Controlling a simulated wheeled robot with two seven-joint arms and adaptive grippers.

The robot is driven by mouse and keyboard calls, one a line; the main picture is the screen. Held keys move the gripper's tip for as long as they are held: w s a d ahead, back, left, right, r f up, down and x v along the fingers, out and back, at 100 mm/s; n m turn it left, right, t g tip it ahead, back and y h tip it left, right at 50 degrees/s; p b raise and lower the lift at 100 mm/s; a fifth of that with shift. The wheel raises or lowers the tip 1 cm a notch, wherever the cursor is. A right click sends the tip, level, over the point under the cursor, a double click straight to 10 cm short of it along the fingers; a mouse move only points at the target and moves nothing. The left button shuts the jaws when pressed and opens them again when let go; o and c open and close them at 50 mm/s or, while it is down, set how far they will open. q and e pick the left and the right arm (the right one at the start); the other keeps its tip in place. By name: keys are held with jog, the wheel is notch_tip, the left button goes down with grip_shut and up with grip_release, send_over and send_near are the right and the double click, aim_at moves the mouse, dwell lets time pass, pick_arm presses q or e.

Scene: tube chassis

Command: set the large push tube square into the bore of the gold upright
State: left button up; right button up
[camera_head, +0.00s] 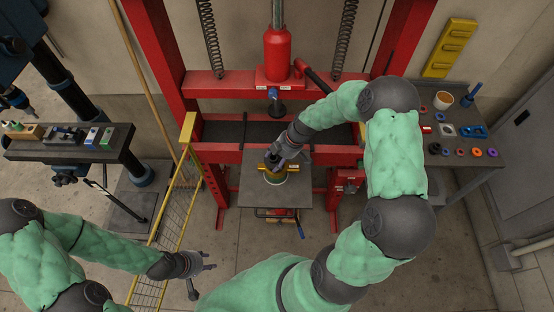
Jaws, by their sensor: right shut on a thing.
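The gold upright (275,178) stands on the grey press plate (294,193) in the middle of the red press. My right gripper (273,162) is directly over the upright and shut on a small dark piece, which I take to be the large push tube. The gripper hides most of this piece, so I cannot tell whether it is inside the bore, resting on the rim or tilted. My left gripper (210,261) is open and empty, low at the left, well away from the upright.
The red press frame (174,70) surrounds the plate, with a hanging ram (275,103) above. A yellow mesh guard (178,215) stands at the left. A bench with tools (75,148) is at far left; a grey table (478,140) with several rings and blue parts is at right.

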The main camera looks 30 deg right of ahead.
aim_at(277, 159)
jog(key=shift+s+a+f, duration=0.25)
jog(key=shift+s+f, duration=0.15)
jog(key=shift+f, duration=0.05)
jog(key=o, duration=1.6)
jog(key=shift+c, duration=0.2)
jog(key=shift+o, duration=0.8)
jog(key=shift+w+d, duration=0.1)
jog(key=shift+w, duration=0.1)
jog(key=shift+r, duration=0.15)
jog(key=shift+w+r, duration=0.1)
jog(key=shift+r, duration=0.1)
notch_tip(277, 159, up, 10)
jog(key=shift+f, duration=0.2)
